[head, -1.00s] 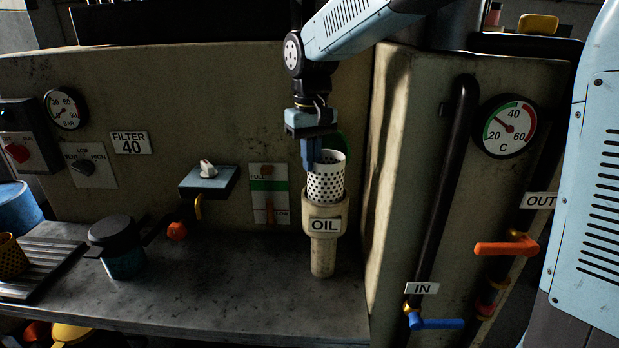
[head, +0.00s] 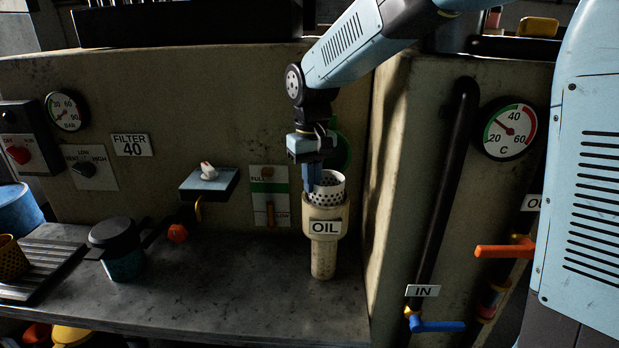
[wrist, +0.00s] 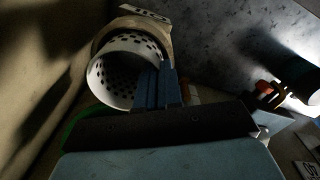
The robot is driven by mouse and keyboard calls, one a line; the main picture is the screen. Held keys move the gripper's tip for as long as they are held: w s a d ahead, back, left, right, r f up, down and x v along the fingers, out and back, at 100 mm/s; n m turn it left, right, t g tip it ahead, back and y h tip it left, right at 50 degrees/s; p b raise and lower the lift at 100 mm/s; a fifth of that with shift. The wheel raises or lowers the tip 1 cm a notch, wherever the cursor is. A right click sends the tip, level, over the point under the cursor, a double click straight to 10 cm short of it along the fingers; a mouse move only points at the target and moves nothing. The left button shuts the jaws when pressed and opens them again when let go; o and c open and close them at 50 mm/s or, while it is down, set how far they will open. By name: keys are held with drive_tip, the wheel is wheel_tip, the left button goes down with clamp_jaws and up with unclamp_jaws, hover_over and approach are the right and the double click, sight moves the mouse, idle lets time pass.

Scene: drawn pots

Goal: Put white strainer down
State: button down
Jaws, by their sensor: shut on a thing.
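The white strainer (head: 328,188) is a perforated cylinder. It sits upright, partly down inside the cream OIL holder (head: 324,250), with its upper part showing above the rim. My gripper (head: 312,186) points down and is shut on the strainer's left wall. In the wrist view the blue fingers (wrist: 160,88) grip the near wall of the strainer (wrist: 112,75), and the OIL holder (wrist: 155,30) surrounds its far end. The strainer's lower part is hidden in the holder.
A dark-lidded teal pot (head: 122,262) stands on the grey bench at left, near a ridged rack (head: 45,268) with a yellow perforated strainer (head: 10,258). The bench between is clear.

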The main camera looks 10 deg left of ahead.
drive_tip(key=shift+f, duration=0.25)
drive_tip(key=c, duration=1.3)
unclamp_jaws()
wheel_tip(320, 180, up, 13)
drive_tip(key=shift+r, duration=0.15)
